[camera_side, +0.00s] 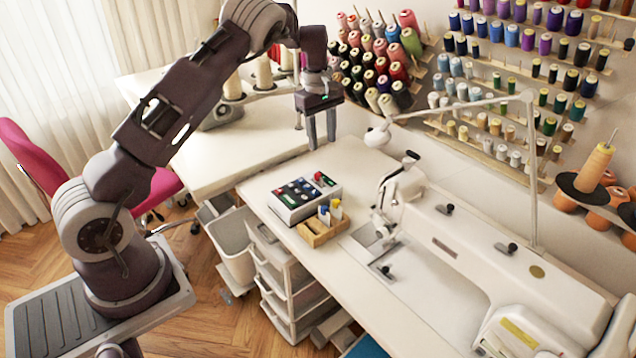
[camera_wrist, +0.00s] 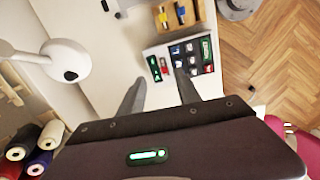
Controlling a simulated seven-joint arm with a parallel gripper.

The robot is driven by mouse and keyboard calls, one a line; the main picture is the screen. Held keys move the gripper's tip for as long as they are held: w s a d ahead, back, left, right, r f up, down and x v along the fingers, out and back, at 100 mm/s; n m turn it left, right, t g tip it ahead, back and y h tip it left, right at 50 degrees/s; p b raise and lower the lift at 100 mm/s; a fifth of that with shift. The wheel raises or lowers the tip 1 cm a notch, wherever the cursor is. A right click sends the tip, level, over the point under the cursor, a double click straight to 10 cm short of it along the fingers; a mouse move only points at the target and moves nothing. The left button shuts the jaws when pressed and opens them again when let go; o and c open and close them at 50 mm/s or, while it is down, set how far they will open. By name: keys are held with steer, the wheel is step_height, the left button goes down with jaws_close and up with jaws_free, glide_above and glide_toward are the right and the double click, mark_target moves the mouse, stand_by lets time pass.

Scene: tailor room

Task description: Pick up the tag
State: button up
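My gripper (camera_side: 321,144) is open and empty, pointing down above the white table, behind and above a shallow compartmented box (camera_side: 288,214). In the wrist view, its two fingers (camera_wrist: 160,78) are spread apart just short of the box (camera_wrist: 147,50). A longer green piece (camera_wrist: 207,49) lies on the right side. I cannot tell for sure which piece is the tag.
A small wooden tray (camera_side: 312,240) with yellow and blue items stands in front of the box. A white sewing machine (camera_side: 470,250) stands to its right. A jointed lamp (camera_side: 378,137) and thread spools (camera_side: 387,104) are behind.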

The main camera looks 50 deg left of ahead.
mark_target(318, 173)
steer(key=shift+n+g, duration=0.3)
steer(key=shift+n, duration=0.1)
steer(key=f, duration=0.4)
steer(key=a+f, duration=0.1)
steer(key=f, duration=0.3)
steer(key=a+f, duration=0.1)
steer(key=f, duration=0.3)
steer(key=shift+w+a+f, duration=0.15)
steer(key=shift+w+f, duration=0.1)
jaws_close()
